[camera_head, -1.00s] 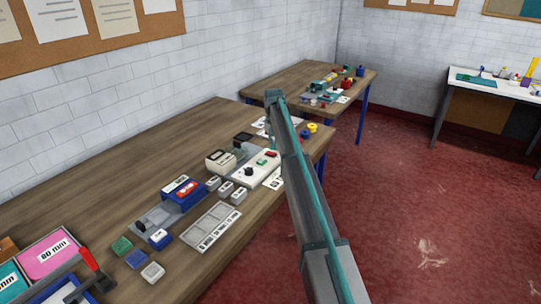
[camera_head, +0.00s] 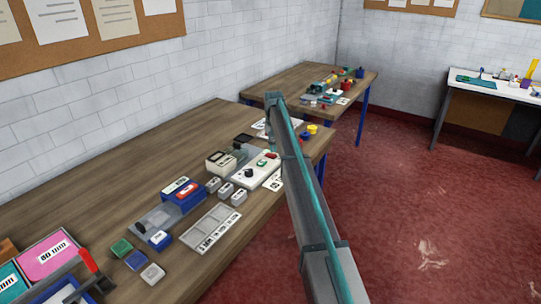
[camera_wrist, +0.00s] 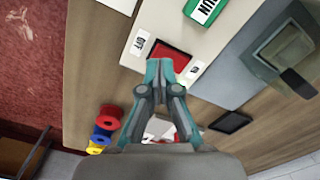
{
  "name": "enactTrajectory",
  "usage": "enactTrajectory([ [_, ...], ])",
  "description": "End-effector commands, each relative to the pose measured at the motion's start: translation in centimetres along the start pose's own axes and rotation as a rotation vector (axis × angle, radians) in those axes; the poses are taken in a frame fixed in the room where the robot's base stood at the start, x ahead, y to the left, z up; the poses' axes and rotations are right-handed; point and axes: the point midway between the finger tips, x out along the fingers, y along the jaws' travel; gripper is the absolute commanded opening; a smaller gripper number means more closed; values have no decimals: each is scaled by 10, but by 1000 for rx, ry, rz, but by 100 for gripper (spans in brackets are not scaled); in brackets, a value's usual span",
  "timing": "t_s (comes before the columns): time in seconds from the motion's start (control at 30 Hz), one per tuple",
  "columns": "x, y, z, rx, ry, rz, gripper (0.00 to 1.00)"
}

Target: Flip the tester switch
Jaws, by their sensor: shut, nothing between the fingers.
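The tester is a cream-white panel (camera_head: 262,172) on the long wooden table. It has a black knob, a green button (camera_head: 262,162) and a red switch (camera_head: 272,155) near its far end. In the wrist view the red switch (camera_wrist: 170,50) sits between an "OFF" label (camera_wrist: 140,43) and a second small label (camera_wrist: 194,72). My gripper (camera_wrist: 160,62) is shut and empty, its teal fingertips over the near edge of the red switch. Whether they touch it I cannot tell. The fingertips cover part of the switch. A green "RUN" block (camera_wrist: 203,10) is beyond it.
A grey fixture (camera_wrist: 285,50) stands beside the panel. Red, blue and yellow spools (camera_wrist: 103,130) lie near the table's edge. Small grey blocks (camera_head: 226,189), a label tray (camera_head: 213,228) and a blue box (camera_head: 182,196) occupy the table nearer the camera.

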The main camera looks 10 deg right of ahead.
Motion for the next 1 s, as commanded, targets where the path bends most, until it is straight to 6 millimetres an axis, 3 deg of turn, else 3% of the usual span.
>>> enactTrajectory([
  [1.0,7,0,0,0,0,0,0],
])
